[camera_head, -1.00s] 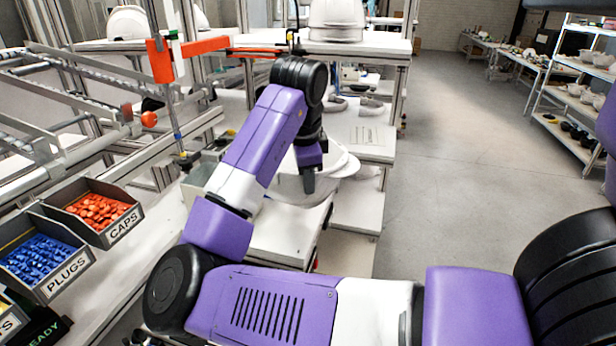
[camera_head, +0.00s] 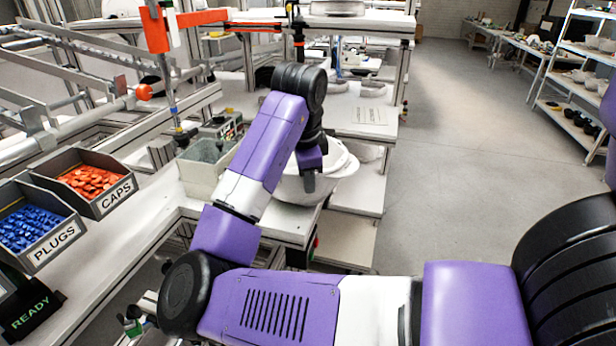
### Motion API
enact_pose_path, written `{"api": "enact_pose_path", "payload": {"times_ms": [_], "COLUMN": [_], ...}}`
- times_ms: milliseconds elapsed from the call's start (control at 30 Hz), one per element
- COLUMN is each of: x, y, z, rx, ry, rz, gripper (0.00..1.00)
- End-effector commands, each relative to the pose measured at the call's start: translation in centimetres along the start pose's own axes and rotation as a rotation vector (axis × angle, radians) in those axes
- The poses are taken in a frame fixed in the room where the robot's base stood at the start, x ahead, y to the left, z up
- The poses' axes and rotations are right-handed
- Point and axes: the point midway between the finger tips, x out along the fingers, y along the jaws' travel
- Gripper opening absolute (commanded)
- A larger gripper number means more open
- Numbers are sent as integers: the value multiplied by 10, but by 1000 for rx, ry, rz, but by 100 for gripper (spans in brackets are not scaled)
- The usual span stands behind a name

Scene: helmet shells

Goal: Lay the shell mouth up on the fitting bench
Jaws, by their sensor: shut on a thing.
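A white helmet shell (camera_head: 338,165) is in the middle of the view, partly hidden behind my wrist and gripper. Its rounded side faces down and its rim is on top, so it looks mouth up, perhaps a little tilted. My gripper (camera_head: 310,178) is shut on the shell, at its near side; the fingertips are partly hidden. The shell is over the right end of a white bench top (camera_head: 268,230), which appears to be the fitting bench. I cannot tell whether the shell touches it.
A grey bin (camera_head: 205,165) stands left of my forearm. Trays of orange caps (camera_head: 92,182) and blue plugs (camera_head: 32,230) and a READY sign (camera_head: 30,310) are at the left. An orange bar (camera_head: 205,17) crosses behind. Open floor (camera_head: 460,170) lies to the right.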

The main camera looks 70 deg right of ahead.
Motion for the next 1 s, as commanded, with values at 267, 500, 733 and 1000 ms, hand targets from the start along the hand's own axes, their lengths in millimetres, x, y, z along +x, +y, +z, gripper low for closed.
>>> {"api": "enact_pose_path", "payload": {"times_ms": [267,500,733,1000], "x": [-1,0,-5,-46], "y": [0,0,0,-1], "z": [0,0,0,0], "rx": [0,0,1,2], "ry": [0,0,-1,-2], "rz": [-2,-1,-1,-4], "gripper": [28,43,43,43]}}
